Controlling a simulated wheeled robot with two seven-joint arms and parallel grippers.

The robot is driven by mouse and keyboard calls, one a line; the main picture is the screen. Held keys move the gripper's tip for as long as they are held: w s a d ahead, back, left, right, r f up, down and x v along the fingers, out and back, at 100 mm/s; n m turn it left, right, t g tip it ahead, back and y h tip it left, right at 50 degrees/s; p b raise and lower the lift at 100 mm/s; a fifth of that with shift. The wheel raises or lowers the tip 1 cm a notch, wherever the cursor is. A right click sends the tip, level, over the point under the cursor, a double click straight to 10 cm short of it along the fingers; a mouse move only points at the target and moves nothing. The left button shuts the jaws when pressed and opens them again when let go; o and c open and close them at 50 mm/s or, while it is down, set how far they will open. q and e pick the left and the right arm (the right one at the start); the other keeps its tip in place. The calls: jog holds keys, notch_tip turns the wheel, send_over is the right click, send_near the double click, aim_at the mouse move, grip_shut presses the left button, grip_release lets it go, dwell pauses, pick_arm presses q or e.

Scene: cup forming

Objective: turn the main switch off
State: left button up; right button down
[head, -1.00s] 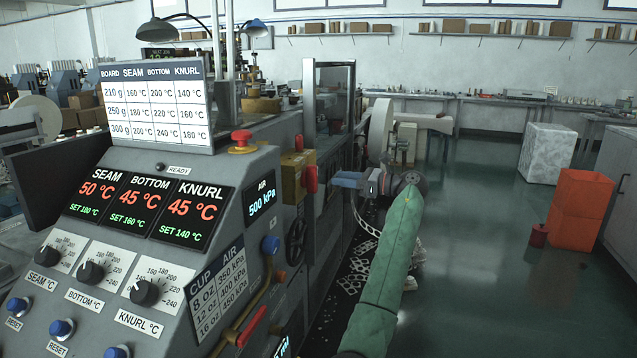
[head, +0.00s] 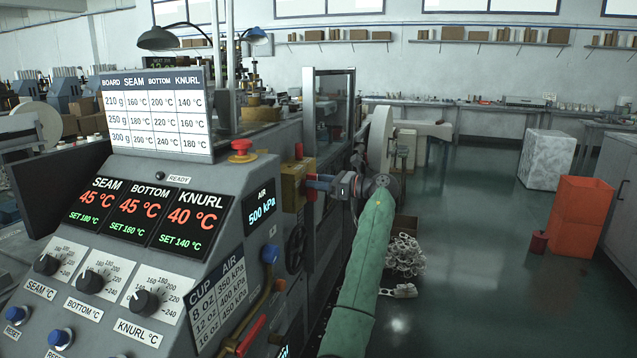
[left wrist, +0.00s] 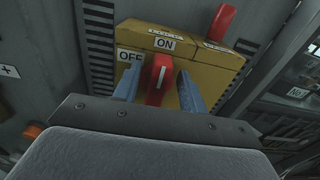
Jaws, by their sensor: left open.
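The main switch is a red handle (left wrist: 157,90) on a yellow box (left wrist: 205,62), with an ON label above it and an OFF label to its left. Its white mark points up toward ON. My left gripper (left wrist: 160,88) is open, with one blue finger on each side of the handle; I cannot tell whether they touch it. In the head view my left gripper (head: 320,184) reaches the front of the yellow box (head: 292,186) and mostly hides the handle. My right gripper is not in view.
A second red lever (left wrist: 219,22) stands at the box's upper right. A sloped control panel (head: 205,185) with displays and knobs is at left, with a red mushroom button (head: 241,147) on top. White scrap (head: 404,255) lies on the floor. Open floor (head: 480,220) is at right.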

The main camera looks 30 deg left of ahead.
aim_at(303, 191)
pick_arm(q)
jog(key=shift+c, duration=0.4)
grip_shut()
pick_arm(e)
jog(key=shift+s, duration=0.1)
pick_arm(q)
jog(key=n, duration=0.4)
jog(key=s+f+n, duration=0.1)
jog(key=n, duration=0.3)
jog(key=s+n+b, duration=0.1)
jog(key=n, duration=0.3)
jog(key=shift+s+d+f, duration=0.1)
jog(key=shift+d+f, duration=0.15)
jog(key=shift+f, duration=0.05)
jog(key=shift+f+n+b, duration=0.2)
jog(key=shift+n+b, duration=0.4)
jog(key=shift+n, duration=0.5)
jog(key=shift+s+f+n+b, duration=0.1)
jog(key=shift+f+n+b, duration=0.1)
jog(key=shift+n+b, duration=0.55)
jog(key=shift+f+n+b, duration=0.15)
jog(key=shift+n+b, duration=0.2)
jog(key=shift+n, duration=0.7)
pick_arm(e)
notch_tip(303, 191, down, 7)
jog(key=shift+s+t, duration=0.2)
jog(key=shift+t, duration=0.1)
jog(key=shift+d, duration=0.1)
